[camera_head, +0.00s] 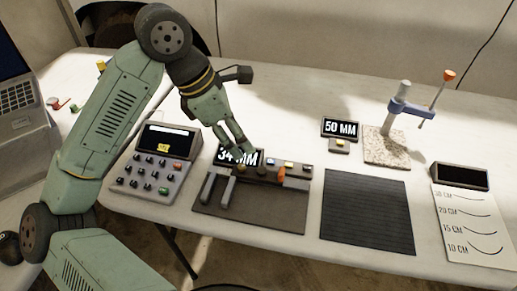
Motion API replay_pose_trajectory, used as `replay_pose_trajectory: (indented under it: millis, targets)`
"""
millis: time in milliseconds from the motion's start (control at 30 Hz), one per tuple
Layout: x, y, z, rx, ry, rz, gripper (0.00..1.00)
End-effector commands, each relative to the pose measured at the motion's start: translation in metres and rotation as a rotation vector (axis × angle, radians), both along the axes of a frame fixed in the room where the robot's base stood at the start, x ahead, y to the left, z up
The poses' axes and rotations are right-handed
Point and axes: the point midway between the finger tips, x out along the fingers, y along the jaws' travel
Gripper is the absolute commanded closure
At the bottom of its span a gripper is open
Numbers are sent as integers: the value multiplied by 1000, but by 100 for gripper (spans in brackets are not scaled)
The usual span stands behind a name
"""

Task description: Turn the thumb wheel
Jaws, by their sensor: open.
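A dark measuring device with a base plate (275,222) sits on the white table, left of centre. Its display (228,158) reads about "34 MM", partly hidden by my gripper. Two upright grey jaws (217,187) stand at its left, and a bar with small coloured parts runs along its back. A small orange part (282,173) stands on the bar; I cannot tell whether it is the thumb wheel. My gripper (243,153) is open, pointing down at the bar, left of the orange part. I cannot tell whether its fingertips touch anything.
A keypad box (147,176) stands close on the left. A small display reading "50 MM" (340,128) and a blue clamp stand (402,110) are behind right. A dark ribbed mat (367,211) and a length chart (470,222) lie to the right. A laptop (22,125) is far left.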

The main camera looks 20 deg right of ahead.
Motion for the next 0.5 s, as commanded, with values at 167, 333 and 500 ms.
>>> replay_pose_trajectory:
  millis: [167, 333, 500]
  targets:
    - [-3, -1, -2, -3, -2, -19, 59]
    - [-4, -9, -19, -4, 1, -20, 59]
    - [-7, -22, -49, -6, 2, -20, 59]
